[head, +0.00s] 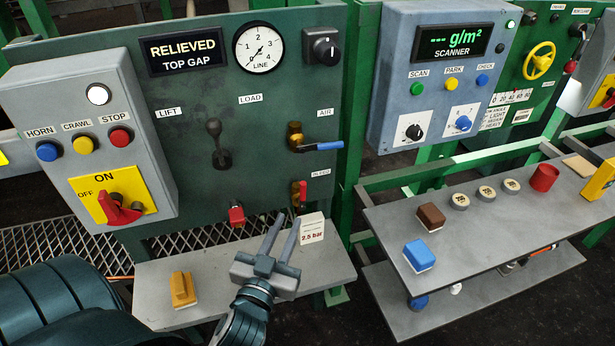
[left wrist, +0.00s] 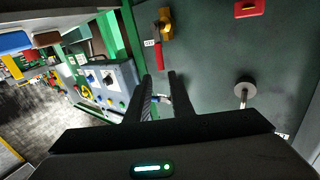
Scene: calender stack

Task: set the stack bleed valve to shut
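The bleed valve (head: 303,193) is on the lower right of the green panel, with a red handle standing about upright along the panel by a brass body. In the left wrist view its red handle (left wrist: 158,55) is just beyond my fingertips. My left gripper (head: 288,218) is just below and in front of the valve in the head view. In the left wrist view my left gripper (left wrist: 160,76) has its two fingers apart with nothing clearly held between them. I cannot tell whether a finger touches the handle. My right gripper is not in view.
The air valve (head: 318,146) with a blue handle is above the bleed valve. A grey load lever (head: 216,145) and a red fitting (head: 236,214) are to the left. A 2.5 bar card (head: 312,229) and a yellow block (head: 182,290) stand on the grey shelf (head: 150,318).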

